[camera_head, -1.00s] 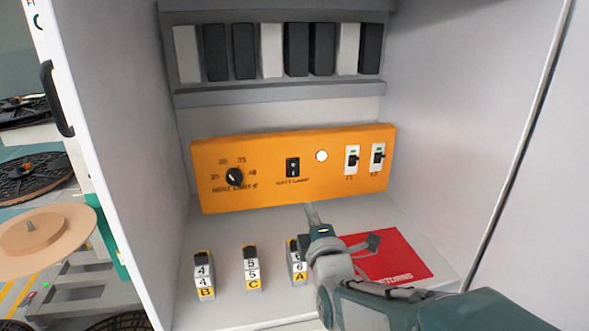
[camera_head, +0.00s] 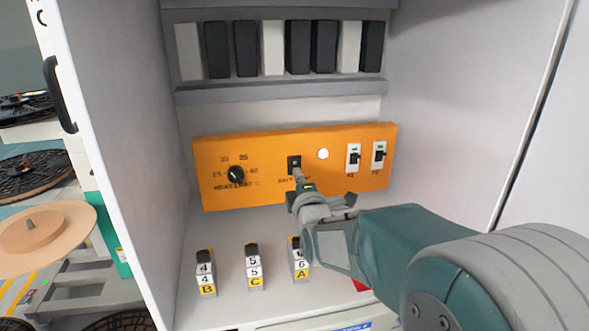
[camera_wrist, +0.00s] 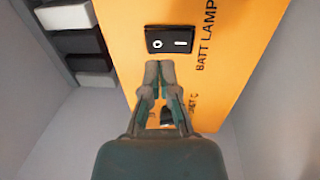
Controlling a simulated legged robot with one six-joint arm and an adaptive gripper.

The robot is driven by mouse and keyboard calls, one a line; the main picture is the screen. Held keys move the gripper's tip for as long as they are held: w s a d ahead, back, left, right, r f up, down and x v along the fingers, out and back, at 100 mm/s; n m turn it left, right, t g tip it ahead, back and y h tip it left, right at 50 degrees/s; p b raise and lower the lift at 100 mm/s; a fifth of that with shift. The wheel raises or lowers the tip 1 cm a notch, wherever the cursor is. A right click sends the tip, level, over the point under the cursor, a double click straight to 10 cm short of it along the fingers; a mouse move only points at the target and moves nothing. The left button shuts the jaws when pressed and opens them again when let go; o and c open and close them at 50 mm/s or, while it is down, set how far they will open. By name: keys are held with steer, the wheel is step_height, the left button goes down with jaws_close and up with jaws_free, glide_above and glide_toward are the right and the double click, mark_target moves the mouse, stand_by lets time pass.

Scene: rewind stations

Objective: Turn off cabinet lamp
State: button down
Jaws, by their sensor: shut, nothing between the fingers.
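The lamp switch (camera_head: 294,163) is a black rocker on the orange panel (camera_head: 270,150) inside the cabinet. In the wrist view the rocker (camera_wrist: 171,39) bears a circle and a line mark, with "BATT LAMP" printed beside it. A round white lamp (camera_head: 323,154) right of the switch looks lit. My gripper (camera_head: 297,174) is shut and empty. Its fingertips (camera_wrist: 158,66) lie just below the rocker in the wrist view, close to it; I cannot tell whether they touch. The gripper hides part of the label in the head view.
A black dial (camera_head: 236,174) is at the panel's left, and two white breakers (camera_head: 353,158) are at its right. Several numbered blocks (camera_head: 253,266) stand on the cabinet floor. A row of black and white modules (camera_head: 272,49) sits above. The cabinet walls bound both sides.

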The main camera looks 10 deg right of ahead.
mark_target(294, 163)
steer(key=shift+w+r, duration=0.2)
steer(key=shift+w, duration=1.3)
steer(key=shift+w+r, duration=0.1)
steer(key=shift+d, duration=0.1)
